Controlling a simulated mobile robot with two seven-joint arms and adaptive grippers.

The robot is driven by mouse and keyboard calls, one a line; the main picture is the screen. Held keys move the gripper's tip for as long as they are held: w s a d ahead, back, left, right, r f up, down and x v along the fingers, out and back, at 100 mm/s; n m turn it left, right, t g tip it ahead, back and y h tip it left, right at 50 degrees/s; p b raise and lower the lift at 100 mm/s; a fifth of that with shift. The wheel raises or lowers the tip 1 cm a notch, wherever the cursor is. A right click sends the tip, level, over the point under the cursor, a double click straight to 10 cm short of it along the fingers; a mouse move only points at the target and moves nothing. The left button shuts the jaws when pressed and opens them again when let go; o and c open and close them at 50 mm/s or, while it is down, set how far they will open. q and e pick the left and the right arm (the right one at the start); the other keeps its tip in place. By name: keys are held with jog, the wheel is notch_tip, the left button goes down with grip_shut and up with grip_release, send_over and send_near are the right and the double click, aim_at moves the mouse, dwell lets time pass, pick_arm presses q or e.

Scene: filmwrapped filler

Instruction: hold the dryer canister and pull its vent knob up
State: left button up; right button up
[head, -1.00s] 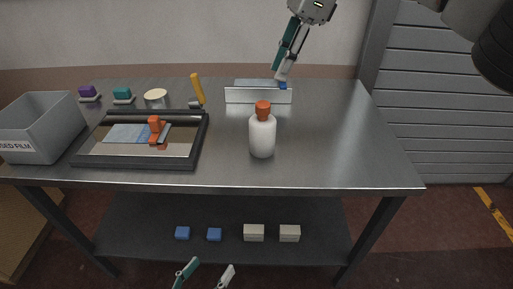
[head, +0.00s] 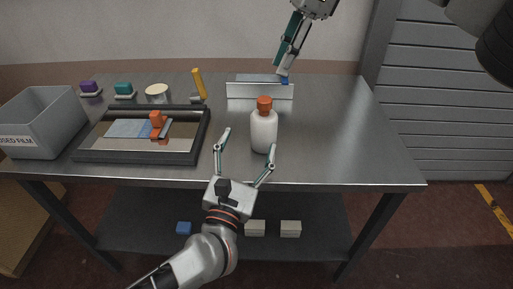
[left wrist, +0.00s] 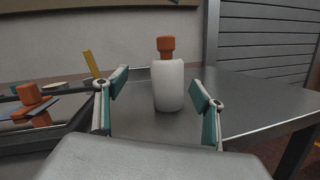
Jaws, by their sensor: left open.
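The dryer canister (head: 264,131), a white bottle shape, stands upright on the metal table. Its orange vent knob (head: 264,103) sits on top. In the left wrist view the canister (left wrist: 168,86) stands ahead between the fingers, with the knob (left wrist: 166,46) above fingertip height. My left gripper (head: 247,142) is open at the table's front edge, its fingertips just short of the canister, apparently apart from it. My right gripper (head: 283,70) points down behind the canister at a low white holder; its fingers look close together, and whether they grip anything is unclear.
The white holder (head: 259,91) stands behind the canister. A black-framed tray (head: 142,157) with an orange-handled tool (head: 157,122) lies left. A grey bin (head: 42,140), purple and teal items, a pale round tub and a yellow-handled tool (head: 198,84) are further left. The table's right side is clear.

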aim_at(260, 139)
pick_arm(q)
jog(key=w+d+f+n+g, duration=0.2)
jog(key=n, duration=0.1)
jog(key=shift+w+f, duration=0.1)
jog(key=shift+f, duration=0.2)
jog(key=shift+x, duration=3.8)
jog(key=shift+a+f, duration=0.1)
